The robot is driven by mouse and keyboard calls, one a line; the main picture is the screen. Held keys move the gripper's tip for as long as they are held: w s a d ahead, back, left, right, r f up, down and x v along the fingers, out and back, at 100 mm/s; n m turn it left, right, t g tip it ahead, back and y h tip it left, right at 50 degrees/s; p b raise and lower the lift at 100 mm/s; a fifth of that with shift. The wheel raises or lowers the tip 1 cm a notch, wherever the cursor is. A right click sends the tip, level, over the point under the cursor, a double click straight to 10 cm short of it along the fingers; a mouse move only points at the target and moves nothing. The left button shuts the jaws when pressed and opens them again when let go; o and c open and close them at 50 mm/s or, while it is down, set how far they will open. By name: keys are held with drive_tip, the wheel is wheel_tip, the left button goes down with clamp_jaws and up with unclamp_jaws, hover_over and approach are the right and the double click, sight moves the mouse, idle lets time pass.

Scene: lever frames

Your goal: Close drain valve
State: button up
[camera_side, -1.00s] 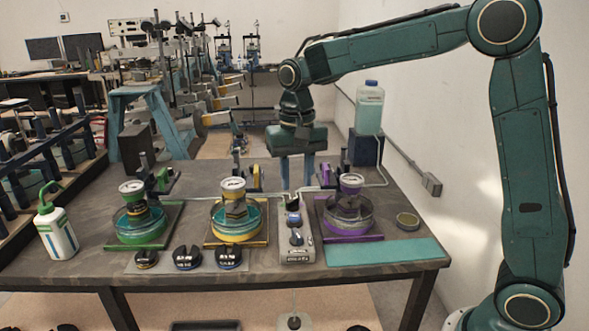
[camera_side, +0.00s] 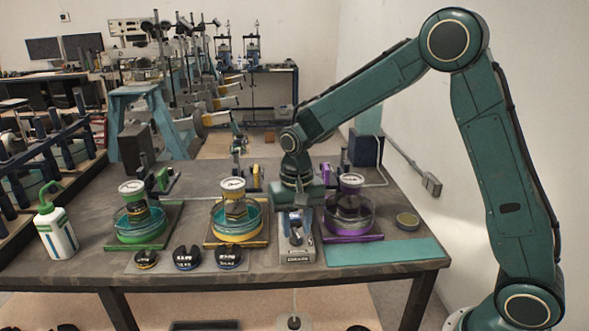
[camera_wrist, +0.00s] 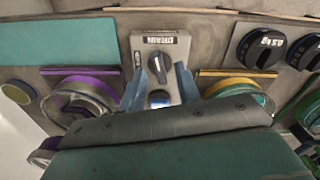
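The drain valve is a grey box (camera_wrist: 175,45) labelled DRAIN with a round dark knob (camera_wrist: 159,64) on top. In the side view the box (camera_side: 297,255) stands at the table's front, between the yellow and purple stations, and the gripper partly hides its knob. My gripper (camera_side: 296,222) points down just above the box. In the wrist view its two blue fingers (camera_wrist: 160,76) are spread apart and empty, one toward each side of the knob. I cannot tell whether they touch it.
Glass dishes with gauges stand on green (camera_side: 140,228), yellow (camera_side: 237,223) and purple (camera_side: 350,214) stations. Several black weights (camera_side: 187,258) lie at the front. A white-green bottle (camera_side: 56,233) stands left. A teal mat (camera_side: 385,251) and small round tin (camera_side: 407,221) lie right.

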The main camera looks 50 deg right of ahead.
drive_tip(key=shift+f, duration=0.6)
drive_tip(key=shift+c, duration=0.4)
clamp_jaws()
